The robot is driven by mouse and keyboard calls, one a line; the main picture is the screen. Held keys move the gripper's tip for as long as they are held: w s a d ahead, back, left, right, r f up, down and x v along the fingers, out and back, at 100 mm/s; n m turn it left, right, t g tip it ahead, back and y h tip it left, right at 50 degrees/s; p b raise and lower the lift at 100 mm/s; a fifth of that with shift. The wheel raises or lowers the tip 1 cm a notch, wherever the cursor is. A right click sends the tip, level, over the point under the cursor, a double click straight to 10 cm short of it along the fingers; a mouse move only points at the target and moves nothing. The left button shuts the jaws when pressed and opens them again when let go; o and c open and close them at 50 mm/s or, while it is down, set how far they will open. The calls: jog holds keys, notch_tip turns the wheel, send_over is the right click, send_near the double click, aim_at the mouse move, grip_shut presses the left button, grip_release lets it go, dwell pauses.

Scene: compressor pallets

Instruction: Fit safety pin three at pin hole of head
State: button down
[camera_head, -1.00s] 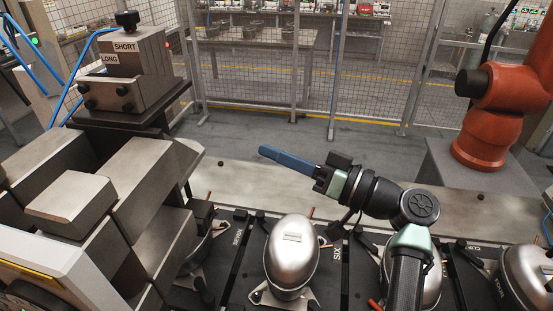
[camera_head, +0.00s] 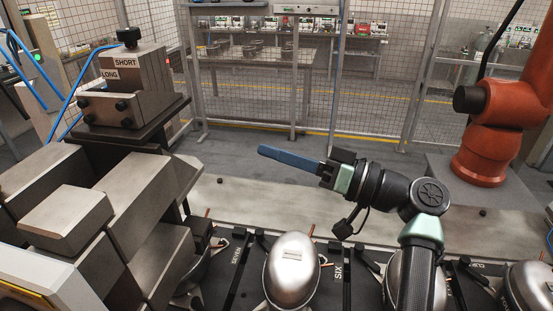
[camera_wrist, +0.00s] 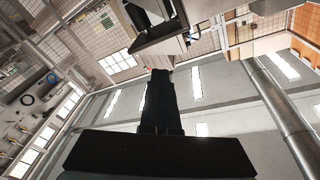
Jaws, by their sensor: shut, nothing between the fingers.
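The grey metal head block (camera_head: 125,88) with SHORT and LONG labels stands at the upper left of the head view. It has a black knob (camera_head: 126,37) on top and several black knobs on its front. I cannot make out a pin hole on it or a safety pin three anywhere. My gripper (camera_head: 262,151) is to the right of the head block, clear of it, with long blue fingers pointing left. The fingers are shut and empty. In the wrist view the gripper (camera_wrist: 161,75) shows as dark shut fingers against the ceiling.
Silver compressors (camera_head: 291,272) stand in a row on dark pallets below my arm. Large grey blocks (camera_head: 65,218) fill the lower left. An orange robot arm (camera_head: 487,140) stands at the right. A mesh fence (camera_head: 365,70) closes off the back. The air around my gripper is clear.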

jog(key=shift+w+r+n+g+y+b, duration=0.15)
jog(key=shift+r+n+g+y+b, duration=0.2)
jog(key=shift+r, duration=0.45)
jog(key=shift+w+r+n+g+y+b, duration=0.15)
jog(key=shift+r+g, duration=0.3)
jog(key=shift+r, duration=0.3)
jog(key=shift+r, duration=0.1)
